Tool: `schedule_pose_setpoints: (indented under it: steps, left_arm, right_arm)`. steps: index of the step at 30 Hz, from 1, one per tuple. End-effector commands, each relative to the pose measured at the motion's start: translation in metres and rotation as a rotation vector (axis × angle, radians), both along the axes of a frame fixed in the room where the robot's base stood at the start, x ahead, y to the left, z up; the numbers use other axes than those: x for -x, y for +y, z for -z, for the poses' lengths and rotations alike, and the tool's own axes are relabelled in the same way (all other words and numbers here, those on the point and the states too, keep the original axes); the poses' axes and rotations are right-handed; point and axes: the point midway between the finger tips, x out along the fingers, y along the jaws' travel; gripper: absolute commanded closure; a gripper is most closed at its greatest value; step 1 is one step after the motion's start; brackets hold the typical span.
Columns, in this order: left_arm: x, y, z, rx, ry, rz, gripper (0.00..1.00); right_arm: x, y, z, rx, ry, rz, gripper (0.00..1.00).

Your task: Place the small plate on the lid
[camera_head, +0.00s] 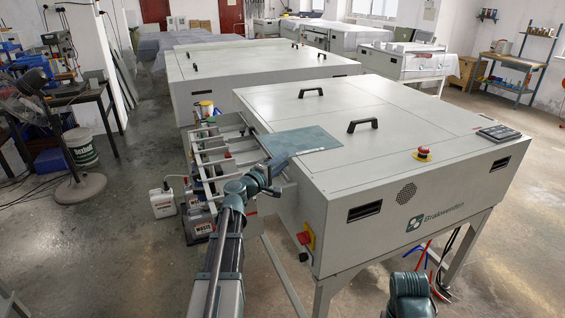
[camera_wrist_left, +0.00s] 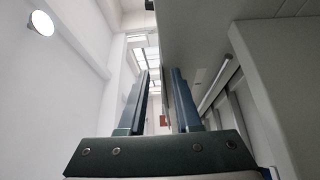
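The small plate (camera_head: 303,140) is a thin blue-grey sheet. In the head view it appears to lie flat at the left edge of the pale grey lid (camera_head: 350,155). My left gripper (camera_head: 279,167) is just beside the plate's near left corner; the exact gap or contact is unclear. In the left wrist view the two long fingers of my left gripper (camera_wrist_left: 160,95) stand apart, with background showing between them. I cannot make out the plate there. The right gripper is out of view; only part of my right arm shows at the bottom right.
A black lid handle (camera_head: 362,124) stands right of the plate; another handle (camera_head: 310,92) is behind it. A red stop button (camera_head: 422,154) is near the front. A metal rack (camera_head: 222,150) stands along the machine's left side. The lid is otherwise mostly clear.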

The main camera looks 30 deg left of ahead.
Motion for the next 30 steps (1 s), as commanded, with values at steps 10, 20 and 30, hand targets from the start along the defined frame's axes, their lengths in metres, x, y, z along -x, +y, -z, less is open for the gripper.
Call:
schedule_pose_setpoints:
  steps: [10, 20, 30]
  left_arm:
    - [0.066, 0.009, 0.000, 0.000, 0.000, -0.003, 0.68]
    - [0.112, 0.018, 0.001, 0.000, 0.000, -0.001, 0.68]
    - [0.119, 0.020, 0.001, 0.000, 0.000, 0.000, 0.68]
  right_arm:
    - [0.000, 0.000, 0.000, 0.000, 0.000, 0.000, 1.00]
    - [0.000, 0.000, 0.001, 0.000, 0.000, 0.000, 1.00]
    - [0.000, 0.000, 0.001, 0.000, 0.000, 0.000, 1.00]
